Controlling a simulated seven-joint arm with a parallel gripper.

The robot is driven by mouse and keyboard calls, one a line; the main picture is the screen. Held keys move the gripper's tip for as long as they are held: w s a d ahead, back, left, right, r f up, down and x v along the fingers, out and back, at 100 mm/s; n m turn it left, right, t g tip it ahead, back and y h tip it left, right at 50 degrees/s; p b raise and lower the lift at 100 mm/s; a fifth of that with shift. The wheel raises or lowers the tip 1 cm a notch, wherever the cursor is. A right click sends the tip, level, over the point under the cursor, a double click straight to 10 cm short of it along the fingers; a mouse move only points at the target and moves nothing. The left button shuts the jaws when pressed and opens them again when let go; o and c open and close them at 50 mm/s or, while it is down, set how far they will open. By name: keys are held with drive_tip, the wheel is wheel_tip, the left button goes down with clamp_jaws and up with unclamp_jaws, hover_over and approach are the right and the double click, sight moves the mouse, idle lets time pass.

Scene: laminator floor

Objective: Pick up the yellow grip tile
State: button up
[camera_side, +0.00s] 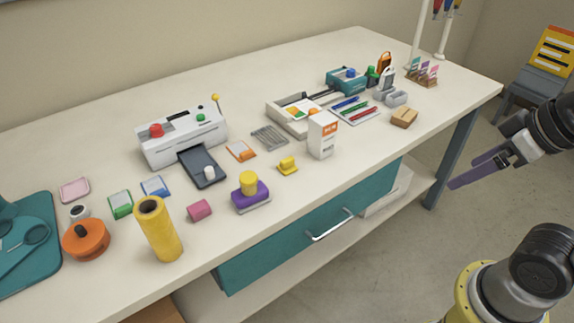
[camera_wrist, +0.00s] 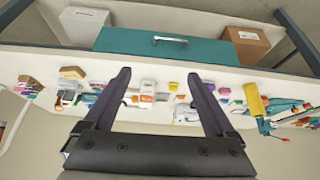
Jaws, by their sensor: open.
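The small yellow grip tile (camera_side: 287,166) lies on the white bench top near its front edge, between the white-and-orange box and the purple block with a yellow knob. In the wrist view a small yellow patch between my fingers looks like the same tile (camera_wrist: 173,86). My gripper (camera_side: 470,172) is open and empty, off the right front side of the bench and well apart from the tile. Its two purple fingers (camera_wrist: 159,76) frame part of the bench in the wrist view.
The white-and-orange box (camera_side: 322,136) stands close right of the tile. The purple block (camera_side: 251,195) sits left of it, and metal strips (camera_side: 269,138) lie behind. A laminator (camera_side: 183,136) and a yellow roll (camera_side: 158,230) stand farther left. A drawer handle (camera_side: 330,225) projects below the edge.

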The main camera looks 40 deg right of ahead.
drive_tip(key=w+r+n, duration=0.9)
drive_tip(key=r, duration=0.2)
drive_tip(key=n+g, duration=0.6)
drive_tip(key=n, duration=0.3)
hover_over(289, 158)
wheel_tip(289, 158, down, 27)
drive_tip(key=shift+d, duration=0.1)
drive_tip(key=shift+f, duration=2.95)
